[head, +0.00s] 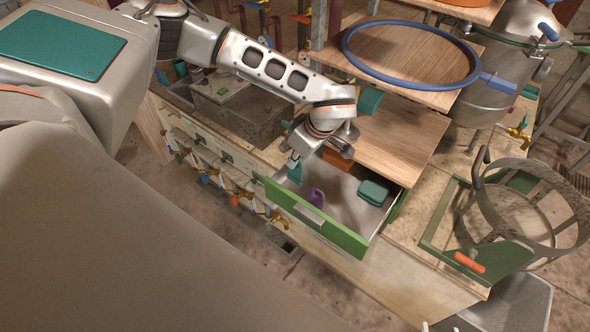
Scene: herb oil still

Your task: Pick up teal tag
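I cannot make out the teal tag for certain. A small teal piece (294,172) shows at the tip of one finger of my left gripper; I cannot tell if it is a tag or part of the finger. My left gripper (321,160) is over the left part of the open green-fronted drawer (345,239), with its fingers spread apart. A teal box-like item (373,192) and a purple item (316,197) lie in the drawer. Small coloured tags, one of them greenish teal (180,157), hang along the bench front. My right gripper is not in view.
A wooden shelf with a blue ring (412,86) overhangs the back of the drawer. Brass taps (276,217) stick out along the bench front. A metal still (497,65) stands behind.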

